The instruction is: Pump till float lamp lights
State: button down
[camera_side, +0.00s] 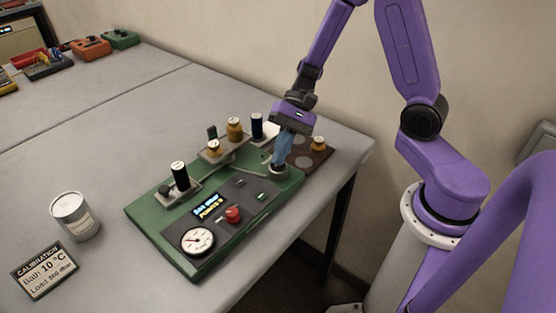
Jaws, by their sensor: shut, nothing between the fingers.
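A green board (152,219) with a dark panel lies on the grey table. The panel has a display with small lit text (209,207), a red knob (233,215), a white round gauge (197,241) and a small green light or button (262,196). I cannot tell which part is the float lamp. My gripper (279,165) points down at the board's far right corner, its blue fingers shut with nothing between them. The fingertips are at or just above a small round grey fitting (279,172); I cannot tell whether they touch it.
Black and yellow cylinders stand behind the panel, including a black one (180,175) and a yellow one (235,129). A brown tray (325,157) holds a small yellow weight (318,144). A can (75,216) and a calibration card (44,270) stand at left. The table's middle left is clear.

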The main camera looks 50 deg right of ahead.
jog(key=shift+f, duration=0.1)
dwell(0.3)
jog(key=shift+r, duration=1.3)
jog(key=shift+r, duration=0.1)
jog(key=shift+r, duration=2.4)
jog(key=w+d+r, duration=0.1)
jog(key=w+r, duration=0.2)
jog(key=r, duration=0.4)
jog(key=w+d+r, duration=0.2)
jog(key=w+r, duration=0.2)
jog(key=r, duration=0.3)
jog(key=shift+w+d, duration=0.3)
dwell(1.1)
jog(key=s+a+f, duration=0.3)
jog(key=s+f, duration=0.4)
jog(key=f, duration=0.3)
jog(key=shift+s+a+f, duration=0.15)
jog(key=shift+s+a, duration=0.15)
